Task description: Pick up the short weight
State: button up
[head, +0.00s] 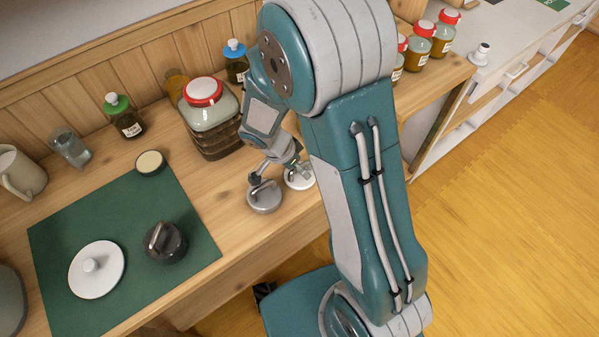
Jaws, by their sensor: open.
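My gripper (276,172) is open, low over the wooden counter near its front edge. One finger is close to a grey round weight with a handle (264,199); I cannot tell whether they touch. A white round piece (300,181) stands just to the right, partly hidden by the gripper. A dark weight with a loop handle (165,244) stands on the green mat (60,237). A white disc with a knob (97,271) lies on the mat to its left. The picture does not settle which of these is the short weight.
A large red-lidded jar (208,112) stands behind my gripper. A green-capped bottle (124,118), a glass (70,148), a mug (22,173) and a small round tin (150,163) are to the left. Several red-lidded jars (419,42) stand right of my arm.

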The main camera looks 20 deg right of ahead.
jog(key=shift+d, duration=0.1)
grip_shut()
